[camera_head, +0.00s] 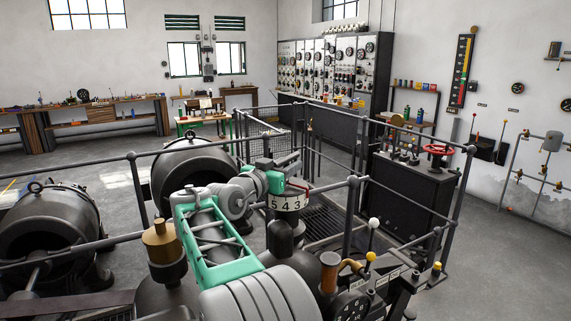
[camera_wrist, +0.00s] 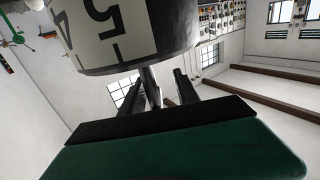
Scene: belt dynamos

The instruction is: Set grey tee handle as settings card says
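A pale drum scale with black figures, 5, 4 and 3 legible (camera_head: 290,202), stands at the middle of the head view. A thin red pointer shows at its top. In the wrist view the drum (camera_wrist: 125,35) appears upside down and close. A grey rod (camera_wrist: 150,90), which may be the tee handle's stem, runs from the drum between my fingers. My gripper (camera_head: 292,166) is at the drum's top; in the wrist view its dark fingers (camera_wrist: 157,80) stand apart, with gaps beside the rod. The handle's crossbar is hidden. I cannot make out a settings card.
Dark railings (camera_head: 352,205) surround the machine. Dynamos (camera_head: 45,225) stand at the left. Levers with white and yellow knobs (camera_head: 370,257) stand at the front right. A red handwheel (camera_head: 437,150) tops a dark cabinet (camera_head: 410,200). The floor at the right is clear.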

